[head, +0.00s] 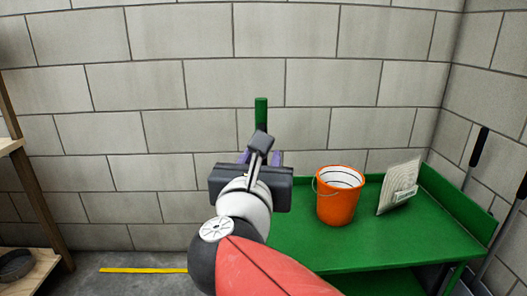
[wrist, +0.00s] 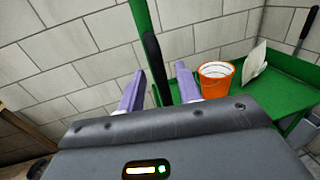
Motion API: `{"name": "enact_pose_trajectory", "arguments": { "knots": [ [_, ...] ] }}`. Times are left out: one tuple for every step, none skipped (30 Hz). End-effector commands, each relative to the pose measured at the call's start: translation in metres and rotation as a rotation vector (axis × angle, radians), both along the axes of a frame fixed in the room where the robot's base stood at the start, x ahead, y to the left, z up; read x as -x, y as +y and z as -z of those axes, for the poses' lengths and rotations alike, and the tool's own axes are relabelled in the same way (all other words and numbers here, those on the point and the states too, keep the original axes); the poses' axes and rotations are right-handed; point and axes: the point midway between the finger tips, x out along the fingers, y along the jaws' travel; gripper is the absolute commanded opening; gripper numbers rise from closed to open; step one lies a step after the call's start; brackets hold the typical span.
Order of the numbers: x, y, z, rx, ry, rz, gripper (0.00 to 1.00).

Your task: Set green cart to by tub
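The green cart (head: 370,240) stands at the right against the block wall, and its green top also shows in the wrist view (wrist: 290,92). A green upright (head: 261,112) rises at its left end. In the wrist view a black grip (wrist: 153,60) is on this upright. My gripper (wrist: 160,88) has its two purple fingers apart, one on each side of the black grip, with a gap at the right finger. Contact cannot be made out. In the head view my gripper (head: 260,157) partly hides the upright. Nothing in view is clearly a tub.
An orange bucket (head: 338,198) and a white pleated panel (head: 398,187) stand on the cart. Dark-handled tools (head: 474,150) lean at the right wall. A wooden shelf (head: 32,195) holding a dark bowl (head: 16,265) is at the left. A yellow floor line (head: 142,270) crosses bare floor between.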

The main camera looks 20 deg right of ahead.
Motion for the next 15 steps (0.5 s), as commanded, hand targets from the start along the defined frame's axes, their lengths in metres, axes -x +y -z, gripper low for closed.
{"name": "enact_pose_trajectory", "arguments": {
  "knots": [
    [0.009, 0.005, -0.002, 0.0, -0.004, -0.002, 0.34],
    [0.013, 0.008, -0.001, -0.001, -0.003, -0.002, 0.34],
    [0.018, 0.011, -0.001, 0.001, -0.003, -0.001, 0.34],
    [0.022, 0.013, -0.001, -0.001, -0.003, 0.0, 0.34],
    [0.025, 0.015, -0.001, 0.0, -0.002, -0.001, 0.34],
    [0.028, 0.017, -0.001, 0.0, -0.001, -0.001, 0.34],
    [0.03, 0.018, 0.0, 0.001, -0.001, -0.001, 0.34],
    [0.032, 0.019, 0.0, 0.001, -0.001, 0.0, 0.34],
    [0.034, 0.02, 0.0, 0.0, 0.0, 0.001, 0.34],
    [0.035, 0.02, 0.0, -0.001, 0.001, 0.001, 0.34],
    [0.035, 0.021, 0.001, -0.001, 0.001, 0.001, 0.34],
    [0.035, 0.021, 0.001, -0.001, 0.002, 0.001, 0.34],
    [0.035, 0.021, 0.001, -0.001, 0.002, 0.001, 0.34],
    [0.035, 0.021, 0.001, -0.001, 0.002, 0.001, 0.34],
    [0.035, 0.021, 0.001, -0.001, 0.002, 0.001, 0.34]
  ]
}}
